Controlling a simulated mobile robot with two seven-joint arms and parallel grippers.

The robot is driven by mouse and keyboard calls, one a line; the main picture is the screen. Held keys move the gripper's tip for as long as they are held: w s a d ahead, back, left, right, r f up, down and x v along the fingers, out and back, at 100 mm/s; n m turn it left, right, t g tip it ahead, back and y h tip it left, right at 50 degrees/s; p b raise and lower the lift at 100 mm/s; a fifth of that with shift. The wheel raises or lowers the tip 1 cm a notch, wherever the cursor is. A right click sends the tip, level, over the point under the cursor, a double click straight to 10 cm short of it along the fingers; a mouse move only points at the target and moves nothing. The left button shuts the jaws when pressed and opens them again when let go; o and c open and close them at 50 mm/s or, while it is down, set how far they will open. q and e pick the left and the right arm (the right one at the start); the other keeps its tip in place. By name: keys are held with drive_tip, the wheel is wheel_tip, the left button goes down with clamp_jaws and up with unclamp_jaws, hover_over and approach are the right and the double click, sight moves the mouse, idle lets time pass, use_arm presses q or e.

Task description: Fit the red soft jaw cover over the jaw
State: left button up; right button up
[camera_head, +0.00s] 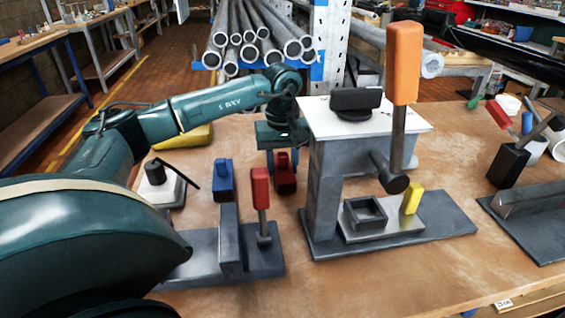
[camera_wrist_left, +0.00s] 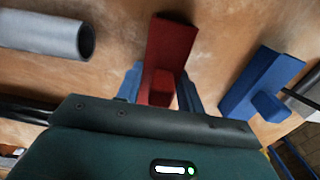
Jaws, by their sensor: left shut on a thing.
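My left gripper (camera_head: 284,160) points down at the bench behind the front vise. Its blue fingers are shut on the red soft jaw cover (camera_head: 286,187). In the left wrist view the red cover (camera_wrist_left: 172,45) sits between the fingertips (camera_wrist_left: 162,88), its long plate reaching away from the gripper. I cannot tell whether it touches the bench. The grey upright jaw (camera_head: 230,241) stands on the front vise's base, apart from the cover. A red-handled lever (camera_head: 261,190) stands beside the jaw. My right gripper is not in view.
A blue jaw cover (camera_head: 223,180) stands left of the gripper; it also shows in the left wrist view (camera_wrist_left: 262,85). A grey press (camera_head: 325,190) with an orange-handled lever (camera_head: 404,65) stands close on the right. A white-based device (camera_head: 160,183) stands at left. Bare bench lies in front.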

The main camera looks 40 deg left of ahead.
use_arm(q)
drive_tip(key=o, duration=1)
drive_tip(key=shift+f, duration=0.1)
drive_tip(key=r, duration=0.4)
drive_tip(key=r+p, duration=0.1)
drive_tip(key=r, duration=0.8)
drive_tip(key=shift+w+r, duration=0.15)
drive_tip(key=shift+w, duration=0.15)
